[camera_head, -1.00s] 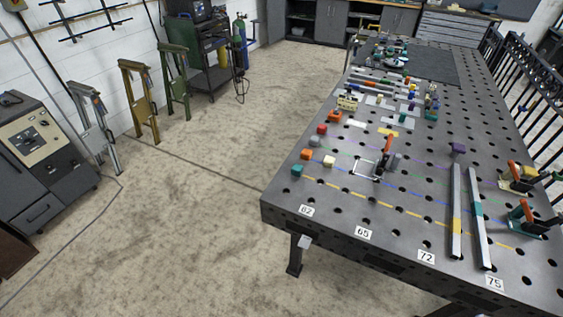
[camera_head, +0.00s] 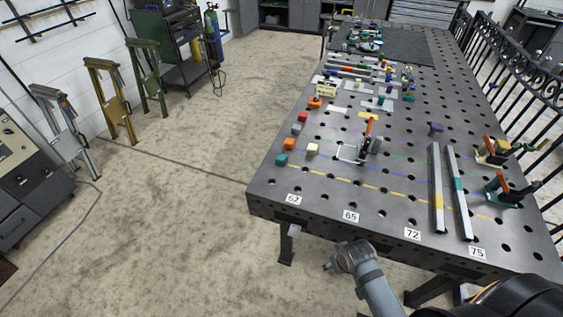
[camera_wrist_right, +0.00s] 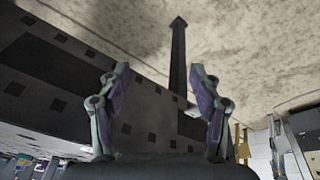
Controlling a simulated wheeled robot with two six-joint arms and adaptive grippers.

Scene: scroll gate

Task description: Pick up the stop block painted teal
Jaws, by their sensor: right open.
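The teal stop block (camera_head: 281,160) sits on the perforated steel table at its left front corner, to the left of a cream block (camera_head: 312,149). My right gripper (camera_wrist_right: 160,69) is open and empty in the right wrist view, with the dark perforated table side and a table leg behind its fingers. In the head view, part of my arm shows off the table's front edge, below and to the right of the teal block and well apart from it. The teal block cannot be made out in the wrist view. My left gripper is not in view.
Orange (camera_head: 289,144), grey (camera_head: 297,130) and red (camera_head: 303,117) blocks stand behind the teal one. An orange-handled clamp (camera_head: 369,137) and two long bars (camera_head: 437,188) lie to the right.

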